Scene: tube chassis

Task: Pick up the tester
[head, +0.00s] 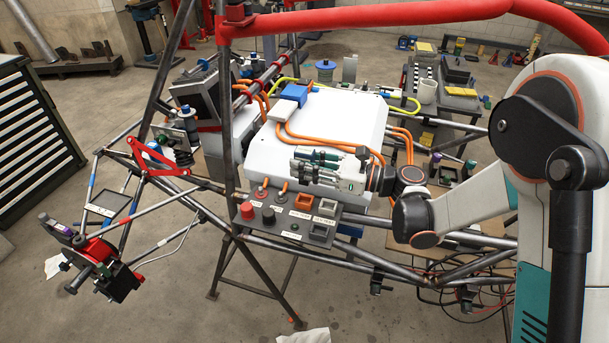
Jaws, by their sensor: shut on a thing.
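My gripper (300,163) reaches in from the right, low over the front part of the large white box (262,147). Its slim grey-green fingers point left and are close together. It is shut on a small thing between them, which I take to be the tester. The fingers hide most of this thing, so its shape and exact outline cannot be told. Whether it touches the box top cannot be told.
Orange cables (325,141) and a blue connector (293,93) lie on the box. In front is a panel with a red button (247,210) and switches. A red roll bar (370,18) crosses above.

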